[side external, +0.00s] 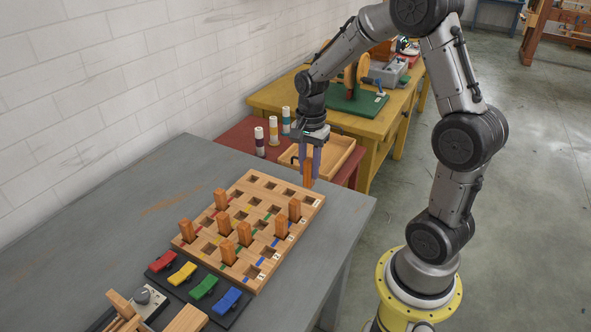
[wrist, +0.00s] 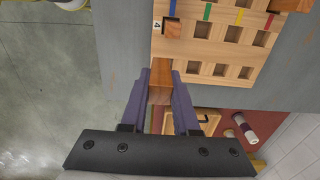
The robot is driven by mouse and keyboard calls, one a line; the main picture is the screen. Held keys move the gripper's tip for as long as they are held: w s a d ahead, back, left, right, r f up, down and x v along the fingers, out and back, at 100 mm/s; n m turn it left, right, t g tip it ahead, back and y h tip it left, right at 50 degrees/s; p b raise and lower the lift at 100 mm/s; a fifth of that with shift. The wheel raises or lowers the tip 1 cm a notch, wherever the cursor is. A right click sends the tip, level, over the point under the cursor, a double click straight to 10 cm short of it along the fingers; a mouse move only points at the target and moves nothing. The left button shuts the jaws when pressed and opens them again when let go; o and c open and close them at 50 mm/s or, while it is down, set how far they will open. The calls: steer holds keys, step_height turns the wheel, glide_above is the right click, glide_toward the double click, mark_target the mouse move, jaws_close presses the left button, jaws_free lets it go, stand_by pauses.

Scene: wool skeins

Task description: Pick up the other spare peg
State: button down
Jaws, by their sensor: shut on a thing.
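My gripper (side external: 311,160) is shut on an orange-brown wooden peg (side external: 308,175), which hangs upright between the fingers. In the side view it is by the far right corner of the wooden peg board (side external: 312,207). The held peg also shows in the wrist view (wrist: 160,83), between the purple fingers (wrist: 160,76), close to the board's corner (wrist: 192,49). Whether the peg's lower end touches anything is not clear. Several similar pegs (side external: 281,226) stand upright in the board's square holes. Many holes, including the far rows, are empty.
A wooden tray (side external: 345,155) and several spools (side external: 273,131) stand on a red table behind the grey table (side external: 130,195). A dark rack with coloured clips (side external: 205,288) lies before the board. A yellow bench (side external: 384,123) stands farther back.

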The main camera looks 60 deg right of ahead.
steer(key=s+a+r, duration=0.2)
steer(key=s+r, duration=0.2)
steer(key=r, duration=0.3)
steer(key=shift+s+r, duration=0.15)
steer(key=shift+s, duration=0.25)
stand_by(0.4)
